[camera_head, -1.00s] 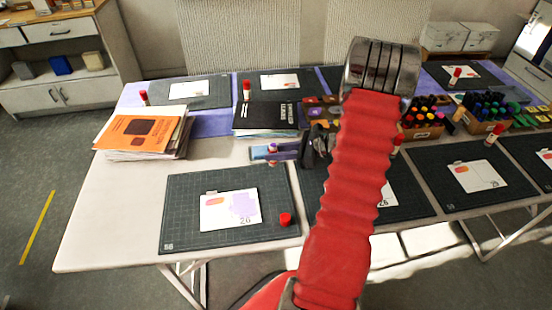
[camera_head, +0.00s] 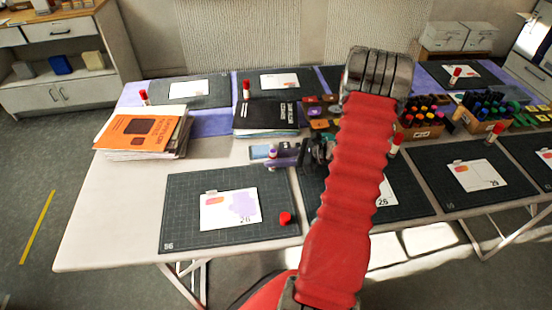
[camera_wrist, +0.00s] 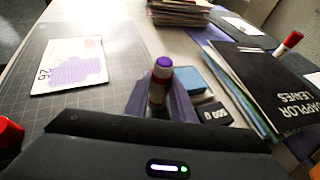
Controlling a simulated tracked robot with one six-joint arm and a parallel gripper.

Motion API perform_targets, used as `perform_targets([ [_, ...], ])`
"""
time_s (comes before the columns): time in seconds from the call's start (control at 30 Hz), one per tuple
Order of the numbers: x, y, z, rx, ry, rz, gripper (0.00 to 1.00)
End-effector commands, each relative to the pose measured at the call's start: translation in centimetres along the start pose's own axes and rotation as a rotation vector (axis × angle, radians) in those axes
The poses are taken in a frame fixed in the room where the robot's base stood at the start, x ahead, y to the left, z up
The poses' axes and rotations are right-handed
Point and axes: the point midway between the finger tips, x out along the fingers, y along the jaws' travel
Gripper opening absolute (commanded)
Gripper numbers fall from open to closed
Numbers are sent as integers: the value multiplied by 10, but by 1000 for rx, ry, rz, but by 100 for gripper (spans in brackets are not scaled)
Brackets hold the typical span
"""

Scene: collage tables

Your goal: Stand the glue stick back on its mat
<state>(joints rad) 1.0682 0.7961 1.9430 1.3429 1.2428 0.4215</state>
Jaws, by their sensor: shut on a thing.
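The glue stick, with a purple top and pale body, is upright between the purple fingers of my gripper (camera_head: 276,158); it also shows in the wrist view (camera_wrist: 160,82). My gripper is shut on it, behind the rear edge of the near-left cutting mat (camera_head: 180,225) marked 56. The fingers hide its lower part, and I cannot tell its height above the table. A red cap (camera_head: 286,218) is at the mat's right side and shows at the left edge of the wrist view (camera_wrist: 8,131). A card (camera_head: 229,210) with purple scribble lies on the mat.
A blue block (camera_wrist: 190,79) and a small black item (camera_wrist: 215,113) are close beside the fingers. A black book (camera_head: 265,116) lies behind, with an orange-topped stack (camera_head: 140,135) at left. Marker boxes (camera_head: 425,122) stand at right. The table's left front is clear.

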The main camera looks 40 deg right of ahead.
Motion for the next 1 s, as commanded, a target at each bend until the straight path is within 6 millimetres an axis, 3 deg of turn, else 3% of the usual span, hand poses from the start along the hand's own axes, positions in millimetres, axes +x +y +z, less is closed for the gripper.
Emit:
perform_targets([
  [0.2, 2, 2, -10, 7, 12, 2, 0],
  [0.23, 3, 2, -10, 8, 12, 2, 22],
  [0.5, 2, 1, -8, 5, 8, 1, 40],
  [1.0, -5, 0, 6, 2, 6, -2, 40],
])
